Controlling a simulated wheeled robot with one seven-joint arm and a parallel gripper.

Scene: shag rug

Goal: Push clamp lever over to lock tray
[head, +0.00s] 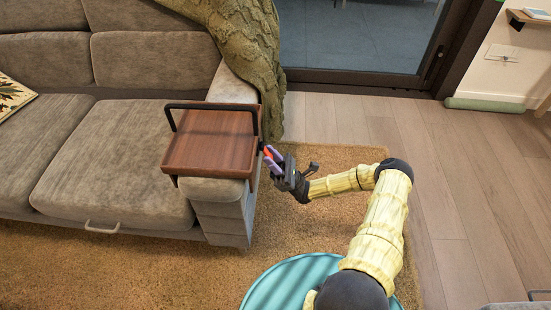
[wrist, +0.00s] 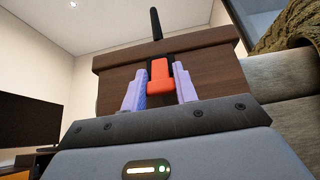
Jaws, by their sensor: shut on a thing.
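The wooden tray (head: 212,140) with black handles sits on the arm of the sofa. In the wrist view its brown side (wrist: 215,72) fills the middle. The clamp lever has a red-orange tip (wrist: 159,77) and a dark stem, and shows as a small red spot (head: 268,152) at the tray's right edge in the head view. My gripper (head: 271,156) is at that edge. In the wrist view its two lavender fingers (wrist: 160,85) stand on either side of the red tip, shut on it. The rest of the clamp is mostly hidden.
The grey sofa (head: 115,150) fills the left, with a green throw (head: 245,45) hanging behind the tray. A round teal table (head: 290,280) stands in front, below my arm. Tan rug and wooden floor lie open to the right.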

